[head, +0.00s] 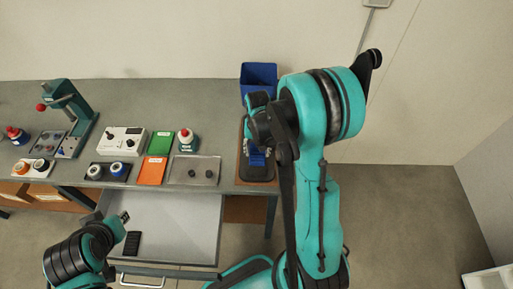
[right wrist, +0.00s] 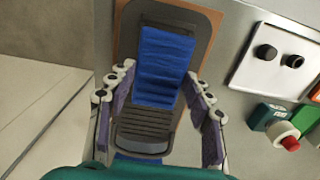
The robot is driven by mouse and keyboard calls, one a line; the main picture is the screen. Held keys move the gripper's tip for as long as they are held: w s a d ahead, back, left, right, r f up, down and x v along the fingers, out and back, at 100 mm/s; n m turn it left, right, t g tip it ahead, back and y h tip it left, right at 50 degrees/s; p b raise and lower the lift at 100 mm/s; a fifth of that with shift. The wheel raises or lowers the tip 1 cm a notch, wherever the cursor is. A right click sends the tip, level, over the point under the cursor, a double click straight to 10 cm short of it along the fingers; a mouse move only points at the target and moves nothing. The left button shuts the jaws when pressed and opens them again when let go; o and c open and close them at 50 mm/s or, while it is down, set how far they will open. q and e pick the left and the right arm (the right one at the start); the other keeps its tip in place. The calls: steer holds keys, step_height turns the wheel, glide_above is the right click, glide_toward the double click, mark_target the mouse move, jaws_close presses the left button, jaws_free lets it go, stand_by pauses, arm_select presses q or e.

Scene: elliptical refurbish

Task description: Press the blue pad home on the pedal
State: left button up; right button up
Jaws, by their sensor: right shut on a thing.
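The pedal is a dark, rounded plate (head: 258,176) on a brown base at the right end of the bench. The blue pad (right wrist: 165,62) is ribbed and lies along the pedal's upper part in the right wrist view, with grey ribs (right wrist: 145,130) below it. My right gripper (right wrist: 160,78) is over the pedal, shut on the blue pad, with one finger along each side. How fully the pad is seated cannot be told. My left gripper (head: 123,218) is over the open drawer, away from the pedal; its jaw opening is unclear.
A blue bin (head: 259,74) stands behind the pedal. Left of it are a plate with two black knobs (head: 195,171), a jar with a red cap (head: 186,140), green and orange cards, and a press (head: 75,120). A black ribbed pad (head: 132,243) lies in the drawer (head: 180,225).

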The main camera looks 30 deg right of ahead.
steer(key=f, duration=0.1)
steer(key=b, duration=0.1)
steer(key=f, duration=0.1)
steer(key=shift+w+f, duration=0.25)
steer(key=shift+f, duration=0.1)
steer(key=shift+s+f+b, duration=0.1)
steer(key=shift+f+b, duration=0.5)
steer(key=shift+b, duration=0.05)
steer(key=shift+f+b, duration=0.3)
steer(key=shift+f, duration=0.2)
steer(key=shift+f+b, duration=0.55)
steer(key=shift+b, duration=0.05)
steer(key=o, duration=1.3)
steer(key=shift+c, duration=0.2)
